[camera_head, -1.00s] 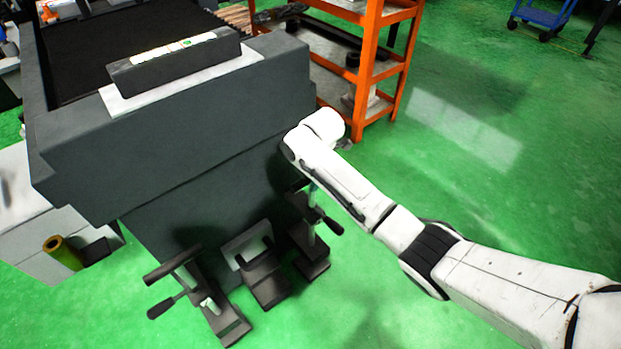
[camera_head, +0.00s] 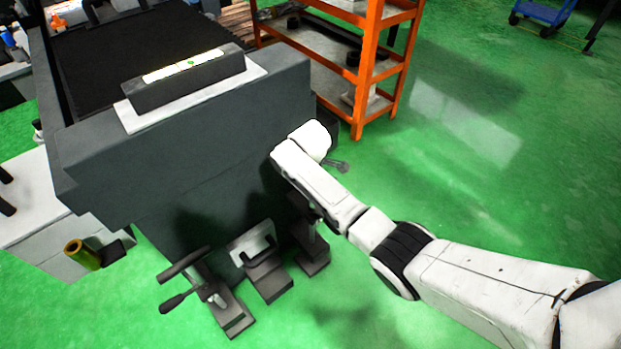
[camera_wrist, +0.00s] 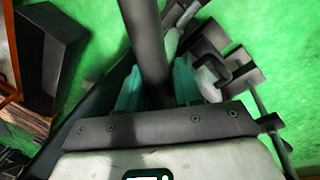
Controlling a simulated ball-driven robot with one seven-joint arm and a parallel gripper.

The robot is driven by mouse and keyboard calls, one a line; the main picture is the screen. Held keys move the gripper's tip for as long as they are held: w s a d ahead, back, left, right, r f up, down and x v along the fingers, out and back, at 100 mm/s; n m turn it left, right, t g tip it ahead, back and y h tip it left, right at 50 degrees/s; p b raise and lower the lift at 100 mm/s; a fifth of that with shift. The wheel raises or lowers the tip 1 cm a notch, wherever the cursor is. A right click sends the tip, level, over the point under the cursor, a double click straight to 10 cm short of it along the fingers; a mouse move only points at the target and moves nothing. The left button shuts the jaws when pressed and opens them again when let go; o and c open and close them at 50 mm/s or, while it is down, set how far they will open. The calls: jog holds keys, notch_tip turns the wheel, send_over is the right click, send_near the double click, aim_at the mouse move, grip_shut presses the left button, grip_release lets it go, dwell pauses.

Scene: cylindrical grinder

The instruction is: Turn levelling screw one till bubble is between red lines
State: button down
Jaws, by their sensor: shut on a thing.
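A dark spirit level (camera_head: 190,87) lies on a white plate on top of the grey machine, with a small green spot in its pale window (camera_head: 183,66). The red lines are too small to tell. Two levelling screws stand at the machine's foot: a left one (camera_head: 205,290) with a crossbar and lever, and a right one (camera_head: 312,250), its upper part hidden by my arm. In the wrist view my gripper (camera_wrist: 157,88) is shut on a dark rod (camera_wrist: 148,35) between its teal fingers. I cannot tell for sure which screw the rod belongs to.
A dark bracket block (camera_head: 262,268) stands between the screws. An orange shelf rack (camera_head: 370,70) stands behind my arm, and a white cabinet (camera_head: 35,222) stands to the left.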

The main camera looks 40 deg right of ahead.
jog(key=shift+s+f+m, duration=0.15)
jog(key=shift+m, duration=0.75)
jog(key=c, duration=0.8)
grip_release()
jog(key=shift+c, duration=0.2)
notch_tip(320, 180, up, 11)
jog(key=s+a+p, duration=0.1)
jog(key=p, duration=0.2)
jog(key=shift+a+f, duration=0.15)
jog(key=shift+a, duration=0.15)
